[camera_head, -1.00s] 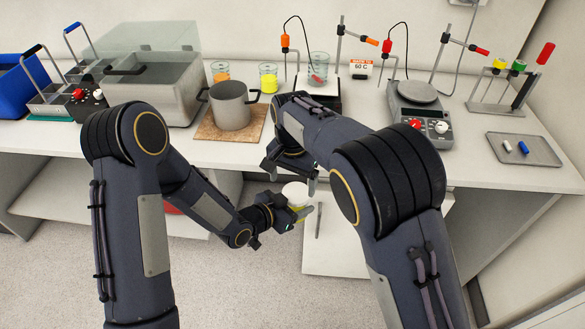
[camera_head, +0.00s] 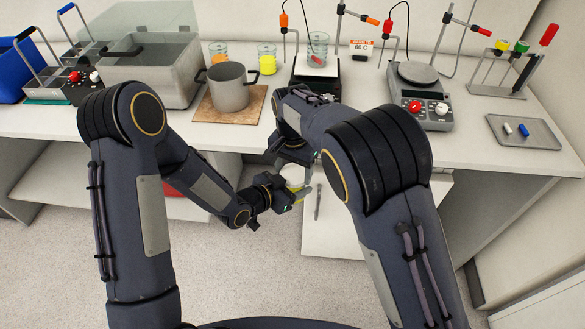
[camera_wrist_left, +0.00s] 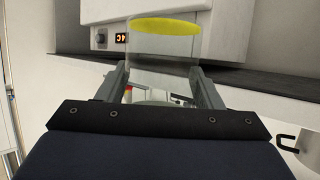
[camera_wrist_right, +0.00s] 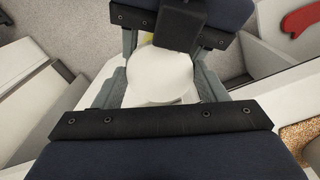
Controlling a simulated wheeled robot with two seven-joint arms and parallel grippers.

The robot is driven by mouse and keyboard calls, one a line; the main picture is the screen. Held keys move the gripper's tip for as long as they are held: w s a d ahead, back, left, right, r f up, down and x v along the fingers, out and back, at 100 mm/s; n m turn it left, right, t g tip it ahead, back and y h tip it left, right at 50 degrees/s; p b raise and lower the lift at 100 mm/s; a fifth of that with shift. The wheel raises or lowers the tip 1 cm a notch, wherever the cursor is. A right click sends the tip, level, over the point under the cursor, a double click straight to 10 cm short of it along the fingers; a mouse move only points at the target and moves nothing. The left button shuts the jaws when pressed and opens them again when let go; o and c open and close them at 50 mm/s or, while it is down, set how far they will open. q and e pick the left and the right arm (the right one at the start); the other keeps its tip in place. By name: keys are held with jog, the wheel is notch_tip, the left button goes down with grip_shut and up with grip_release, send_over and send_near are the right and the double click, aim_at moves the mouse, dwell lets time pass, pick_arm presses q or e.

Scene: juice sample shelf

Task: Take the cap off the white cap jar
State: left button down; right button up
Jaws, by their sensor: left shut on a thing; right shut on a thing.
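The jar with the white cap is held between my two grippers, below and in front of the bench edge. Its clear body with yellow contents shows in the left wrist view (camera_wrist_left: 165,52) and partly in the head view (camera_head: 297,188). My left gripper (camera_wrist_left: 165,80) is shut on the jar body, one finger on each side. The white cap (camera_wrist_right: 160,78) fills the space between the fingers of my right gripper (camera_wrist_right: 160,92), which is shut on it from above. In the head view the arms hide much of the jar, and I cannot tell whether cap and body are apart.
A bench (camera_head: 460,163) runs behind the arms. An open drawer or low panel (camera_head: 335,225) lies below the jar. Open floor is at the left front.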

jog(key=o, duration=1.1)
jog(key=shift+a+r, duration=0.1)
jog(key=shift+a, duration=0.2)
jog(key=shift+d+r, duration=0.1)
jog(key=shift+r, duration=2.15)
jog(key=shift+d+r, duration=0.25)
jog(key=shift+r, duration=0.5)
jog(key=shift+d+r, duration=0.25)
jog(key=shift+r, duration=0.5)
notch_tip(320, 180, down, 8)
jog(key=shift+r, duration=0.1)
